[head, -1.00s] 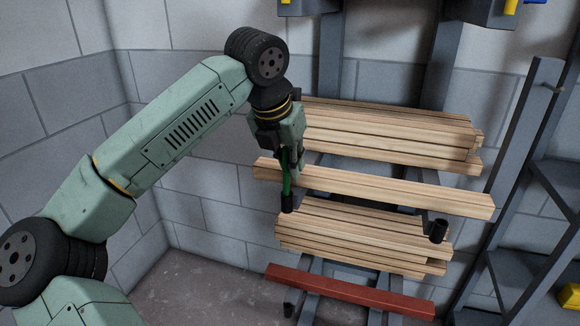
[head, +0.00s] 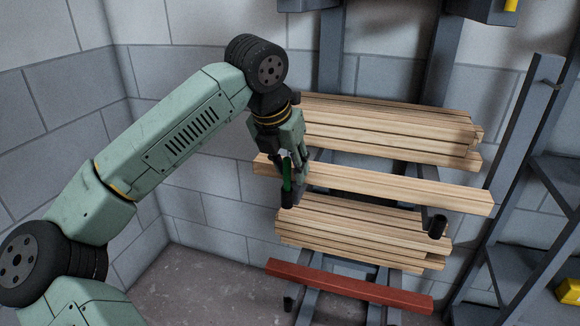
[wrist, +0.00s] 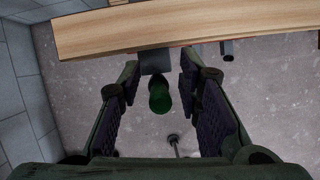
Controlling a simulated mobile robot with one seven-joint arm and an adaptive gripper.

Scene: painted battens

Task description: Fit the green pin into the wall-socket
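The green pin (head: 287,175) stands upright at the left end of the rack, its lower end in the black wall-socket (head: 287,199). How deep it sits cannot be told. In the wrist view the pin (wrist: 159,98) is seen nearly end-on, with the dark socket (wrist: 155,62) beyond it. My gripper (head: 298,162) is open, close to the pin. In the wrist view its two fingers stand apart on either side, with a clear gap between each finger and the pin.
A single light batten (head: 400,189) lies just behind the pin. Stacks of battens lie above (head: 390,132) and below (head: 350,236) it. A red batten (head: 350,288) lies lowest. Another black socket (head: 438,226) stands to the right. The floor at lower left is clear.

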